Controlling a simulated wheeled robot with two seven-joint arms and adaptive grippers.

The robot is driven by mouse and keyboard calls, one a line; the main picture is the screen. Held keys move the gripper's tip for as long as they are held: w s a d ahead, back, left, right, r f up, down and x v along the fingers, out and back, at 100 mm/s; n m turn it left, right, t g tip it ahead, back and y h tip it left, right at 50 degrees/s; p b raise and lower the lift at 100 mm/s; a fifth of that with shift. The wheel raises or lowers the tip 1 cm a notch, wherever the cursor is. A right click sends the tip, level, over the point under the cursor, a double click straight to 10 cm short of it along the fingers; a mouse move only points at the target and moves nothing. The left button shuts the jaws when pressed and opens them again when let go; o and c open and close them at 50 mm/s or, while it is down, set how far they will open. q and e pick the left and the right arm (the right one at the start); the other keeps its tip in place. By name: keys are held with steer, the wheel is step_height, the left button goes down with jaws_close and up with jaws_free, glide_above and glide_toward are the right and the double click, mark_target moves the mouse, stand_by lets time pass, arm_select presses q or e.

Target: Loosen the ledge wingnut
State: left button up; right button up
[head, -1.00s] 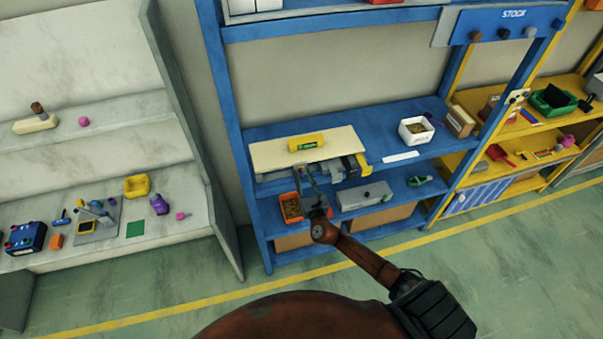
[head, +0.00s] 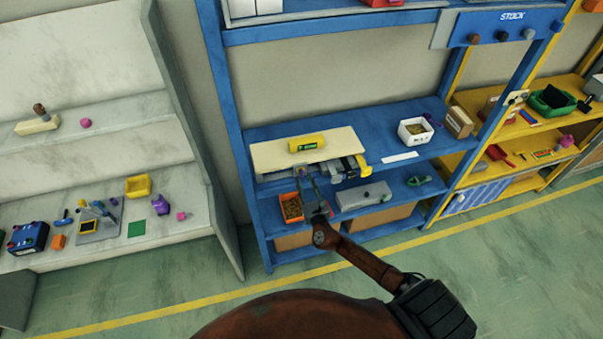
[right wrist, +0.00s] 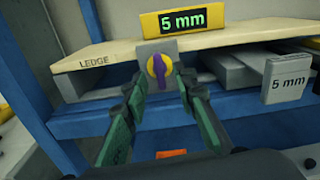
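The ledge wingnut (right wrist: 158,66) shows in the right wrist view as a purple wing on a yellow round, mounted on a grey block under the cream board marked LEDGE (right wrist: 110,57). The wing stands nearly upright. My right gripper (right wrist: 163,84) is open, one green finger on each side of the wingnut in the picture. I cannot tell whether the fingers touch it. In the head view my right gripper (head: 303,178) is at the front edge of the ledge board (head: 268,157), and the wingnut is too small to make out. My left gripper is not in view.
A yellow display (right wrist: 186,22) reading 5 mm sits on the board. A grey block marked 5 mm (right wrist: 286,78) is to the right. Below are an orange bin (head: 291,207) and a grey box (head: 363,195). A white bin (head: 415,131) stands farther right on the blue shelf.

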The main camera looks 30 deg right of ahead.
steer(key=shift+w, duration=0.1)
steer(key=shift+b+x, duration=0.65)
steer(key=shift+x, duration=0.45)
jaws_close()
